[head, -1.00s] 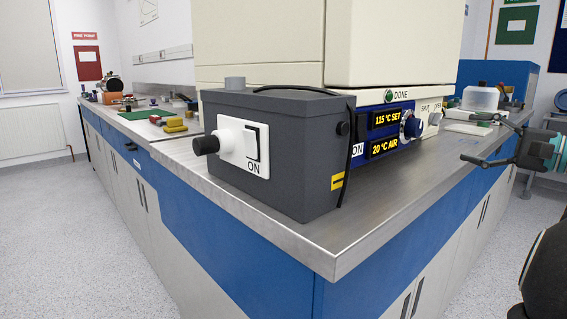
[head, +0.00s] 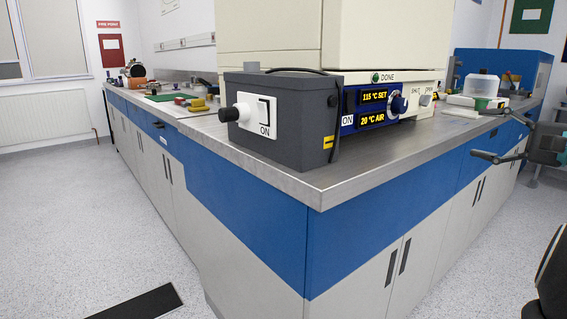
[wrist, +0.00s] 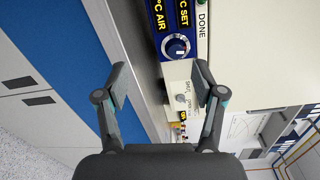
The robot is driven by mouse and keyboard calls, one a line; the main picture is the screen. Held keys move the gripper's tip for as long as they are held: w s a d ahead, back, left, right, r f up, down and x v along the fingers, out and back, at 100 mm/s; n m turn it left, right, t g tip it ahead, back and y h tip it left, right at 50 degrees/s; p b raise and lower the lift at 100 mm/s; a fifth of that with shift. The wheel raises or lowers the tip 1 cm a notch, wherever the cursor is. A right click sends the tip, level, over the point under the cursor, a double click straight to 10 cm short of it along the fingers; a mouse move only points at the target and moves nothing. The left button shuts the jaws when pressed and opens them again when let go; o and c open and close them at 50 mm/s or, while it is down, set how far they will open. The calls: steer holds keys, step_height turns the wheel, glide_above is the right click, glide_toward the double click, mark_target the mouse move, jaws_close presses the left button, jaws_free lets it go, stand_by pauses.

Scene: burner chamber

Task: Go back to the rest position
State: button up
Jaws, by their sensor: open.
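My gripper (head: 497,157) is at the right of the head view, in the air in front of the bench's right-hand side. It is open and empty. In the wrist view my gripper (wrist: 160,82) shows both fingers spread apart, with the oven panel and bench edge beyond them. Nothing is between the fingers, and they touch nothing that I can see.
A steel-topped bench (head: 330,185) with blue and grey fronts fills the middle. On it stand a grey switch box (head: 300,140) and an oven panel (head: 375,108) reading 115 °C SET and 20 °C AIR. A black mat (head: 140,303) lies on the open floor at left.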

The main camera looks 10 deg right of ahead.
steer(key=a+f+n+g+h, duration=0.1)
steer(key=a+f+g, duration=0.1)
steer(key=a+f, duration=0.45)
steer(key=s+a+f+n+g, duration=0.1)
steer(key=a+f+n+g, duration=0.15)
steer(key=a, duration=0.65)
steer(key=a+f+g+h, duration=0.1)
steer(key=a+f+g, duration=0.2)
steer(key=a+f, duration=0.3)
steer(key=s+a+f+n+g+h, duration=0.1)
steer(key=s+a+f+n+h, duration=0.2)
steer(key=s+f, duration=0.4)
steer(key=s+a+f+n+g+h, duration=0.1)
steer(key=s+a+f+n+h, duration=0.3)
steer(key=s+a+f+n, duration=0.2)
steer(key=shift+s+f+n, duration=0.55)
steer(key=shift+s+f, duration=0.2)
steer(key=shift+s, duration=0.35)
